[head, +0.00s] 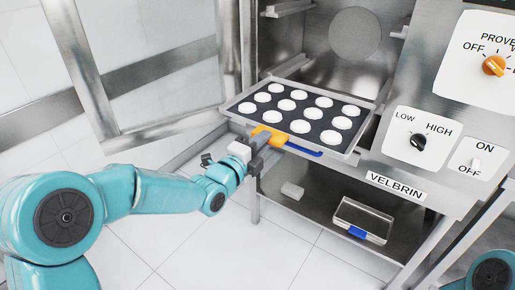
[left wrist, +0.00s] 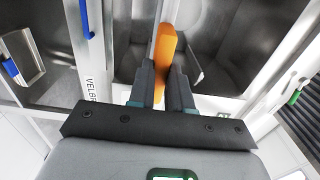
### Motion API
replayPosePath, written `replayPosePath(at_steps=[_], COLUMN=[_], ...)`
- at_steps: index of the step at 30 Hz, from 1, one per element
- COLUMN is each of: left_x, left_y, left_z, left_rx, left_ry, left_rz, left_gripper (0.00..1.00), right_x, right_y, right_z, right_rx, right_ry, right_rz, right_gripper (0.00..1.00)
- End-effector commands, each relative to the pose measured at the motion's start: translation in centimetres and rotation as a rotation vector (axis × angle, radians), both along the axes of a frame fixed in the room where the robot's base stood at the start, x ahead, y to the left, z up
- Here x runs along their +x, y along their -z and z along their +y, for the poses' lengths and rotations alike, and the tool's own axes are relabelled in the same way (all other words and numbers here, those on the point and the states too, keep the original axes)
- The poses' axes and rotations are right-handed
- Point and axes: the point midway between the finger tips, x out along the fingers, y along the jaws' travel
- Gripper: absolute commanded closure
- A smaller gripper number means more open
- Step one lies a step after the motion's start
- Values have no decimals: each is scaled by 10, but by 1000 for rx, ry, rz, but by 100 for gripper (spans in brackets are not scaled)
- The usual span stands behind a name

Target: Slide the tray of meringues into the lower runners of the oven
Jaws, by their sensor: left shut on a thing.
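The tray of meringues (head: 338,149) is a dark sheet with a pale rim, holding rows of round white meringues. It lies roughly level at the oven opening, its far part inside and its near edge outside. An orange grip (head: 273,137) is on its near edge, beside a blue strip (head: 303,150). My left gripper (head: 258,141) is shut on the orange grip; in the left wrist view the fingers close around the orange piece (left wrist: 166,45). A lower runner (head: 292,66) shows on the oven's left wall. Whether the tray rests on both runners is unclear. My right gripper is out of view.
The oven door (head: 170,85) stands open at the left. Upper runners (head: 288,8) are empty. A control panel (head: 423,138) is right of the opening.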

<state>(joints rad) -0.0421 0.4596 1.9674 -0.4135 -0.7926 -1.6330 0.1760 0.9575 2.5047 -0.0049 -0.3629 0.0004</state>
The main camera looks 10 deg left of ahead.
Motion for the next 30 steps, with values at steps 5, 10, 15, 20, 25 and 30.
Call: replayPosePath(at_steps=[5,10,15,20,25,30], left_x=[10,11,11,17,28,39], left_y=[-1,-2,-2,-1,-1,-1], left_z=[-3,-4,-4,-6,-11,-14], left_rx=[-1,-1,-1,-1,-1,-1], left_ry=[0,-1,-1,0,0,0], left_rz=[-4,-4,-4,-6,-6,-5], left_gripper=[100,100,100,100,100,100], right_x=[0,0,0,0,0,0], right_y=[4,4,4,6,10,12], right_z=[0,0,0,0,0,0], right_rx=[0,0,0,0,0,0], right_ry=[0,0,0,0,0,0], right_rz=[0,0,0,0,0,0], right_gripper=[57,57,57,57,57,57])
